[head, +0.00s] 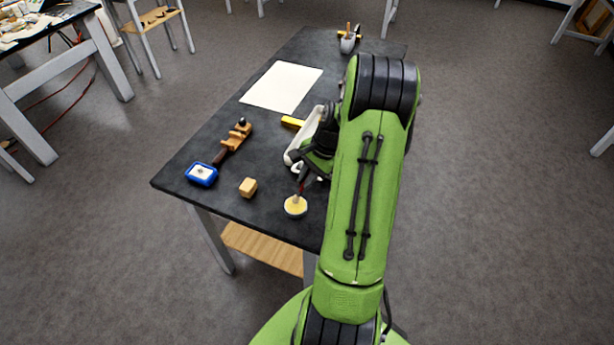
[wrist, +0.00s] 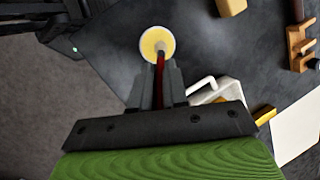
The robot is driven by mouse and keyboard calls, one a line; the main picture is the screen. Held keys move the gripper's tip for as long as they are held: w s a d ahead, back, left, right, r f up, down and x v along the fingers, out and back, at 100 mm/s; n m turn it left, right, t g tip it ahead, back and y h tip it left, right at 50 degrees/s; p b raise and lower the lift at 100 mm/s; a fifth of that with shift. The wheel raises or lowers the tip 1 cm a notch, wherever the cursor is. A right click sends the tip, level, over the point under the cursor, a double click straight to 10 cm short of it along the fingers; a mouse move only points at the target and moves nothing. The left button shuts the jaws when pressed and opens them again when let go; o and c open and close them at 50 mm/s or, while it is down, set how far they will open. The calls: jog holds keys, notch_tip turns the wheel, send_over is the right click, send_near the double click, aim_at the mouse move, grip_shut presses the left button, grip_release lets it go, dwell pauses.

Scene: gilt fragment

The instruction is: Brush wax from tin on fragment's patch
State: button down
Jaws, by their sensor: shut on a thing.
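The round tin (head: 295,210) of pale yellow wax stands near the table's front edge, and it also shows in the wrist view (wrist: 148,36). My gripper (wrist: 158,78) is shut on a brush (wrist: 160,62) with a red handle. The brush points down, its pale tip over the wax. I cannot tell whether the tip touches the wax. A blue holder (head: 201,180) with a small white piece in it lies at the left. A brown wooden piece (head: 237,137) with a dark knob lies behind it. I cannot make out which thing is the fragment or where its patch is.
A wooden block (head: 248,187) stands left of the tin. White paper (head: 282,87) and a grey cup (head: 348,43) are farther back on the dark table (head: 225,115).

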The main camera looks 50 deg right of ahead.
jog(key=shift+f, duration=0.5)
dwell(1.7)
notch_tip(320, 180, up, 7)
jog(key=p, duration=0.6)
jog(key=shift+r, duration=0.15)
dwell(0.6)
